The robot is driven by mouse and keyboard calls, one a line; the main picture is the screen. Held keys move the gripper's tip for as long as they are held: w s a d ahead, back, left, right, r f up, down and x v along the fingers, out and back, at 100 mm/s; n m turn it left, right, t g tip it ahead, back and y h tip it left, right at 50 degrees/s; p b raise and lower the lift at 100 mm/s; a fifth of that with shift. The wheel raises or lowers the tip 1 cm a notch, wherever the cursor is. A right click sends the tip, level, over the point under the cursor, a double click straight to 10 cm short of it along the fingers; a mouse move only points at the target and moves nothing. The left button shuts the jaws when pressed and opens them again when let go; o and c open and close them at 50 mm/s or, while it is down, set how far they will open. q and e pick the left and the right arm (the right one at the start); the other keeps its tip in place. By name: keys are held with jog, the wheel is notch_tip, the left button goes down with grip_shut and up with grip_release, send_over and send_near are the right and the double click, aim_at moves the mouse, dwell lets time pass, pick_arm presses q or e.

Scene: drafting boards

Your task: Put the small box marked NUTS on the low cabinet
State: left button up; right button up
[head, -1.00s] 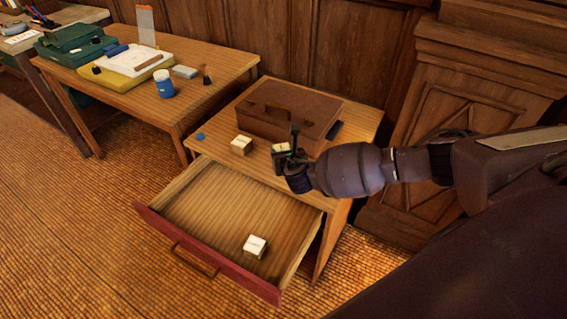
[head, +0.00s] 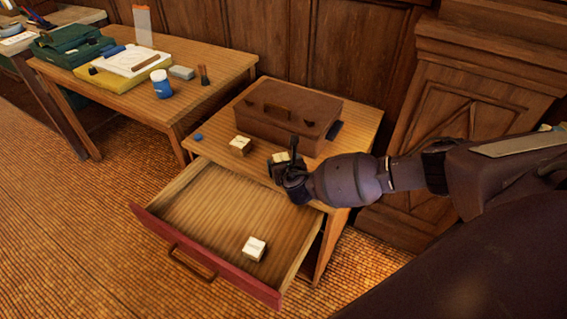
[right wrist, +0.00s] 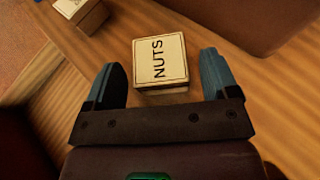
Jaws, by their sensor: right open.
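The small NUTS box (right wrist: 160,58) is pale with dark lettering on top. In the right wrist view it rests on a wooden top, between my right gripper's two fingers, with gaps on both sides. In the head view the NUTS box (head: 282,157) is partly hidden behind my right gripper (head: 285,166). The right gripper (right wrist: 167,75) is open, its fingers pointing toward the box. The box stands on the wooden table (head: 222,160) with the pulled-out drawer. I cannot tell which furniture is the low cabinet. My left gripper is not in view.
A brown case (head: 288,118) stands just behind the NUTS box. Another small box (head: 240,145) is to its left, and a third box (head: 253,248) lies in the open drawer (head: 205,200). A cluttered desk (head: 215,62) stands at left; a dark panelled wooden piece (head: 480,120) at right.

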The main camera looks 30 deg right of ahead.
jog(key=shift+r, duration=0.1)
jog(key=shift+s+r, duration=0.1)
jog(key=shift+s, duration=0.1)
jog(key=p+v, duration=0.3)
jog(key=v, duration=0.8)
jog(key=s+a+f+m+g+y, duration=0.3)
jog(key=s+a+f+m+y, duration=0.25)
jog(key=s+a+m, duration=0.85)
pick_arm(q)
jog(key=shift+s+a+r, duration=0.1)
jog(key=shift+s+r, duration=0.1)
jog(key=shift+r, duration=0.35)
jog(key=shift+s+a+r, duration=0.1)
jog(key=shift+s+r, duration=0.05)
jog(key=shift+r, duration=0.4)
pick_arm(e)
jog(key=s+d+m+h, duration=0.1)
jog(key=s+d+m, duration=0.3)
jog(key=m, duration=0.5)
jog(key=s+d+m+t+h, duration=0.1)
jog(key=s+d+m, duration=0.4)
jog(key=d+m, duration=0.2)
jog(key=shift+s+d+r+m, duration=0.3)
jog(key=shift+s+m, duration=0.05)
jog(key=shift+m, duration=0.75)
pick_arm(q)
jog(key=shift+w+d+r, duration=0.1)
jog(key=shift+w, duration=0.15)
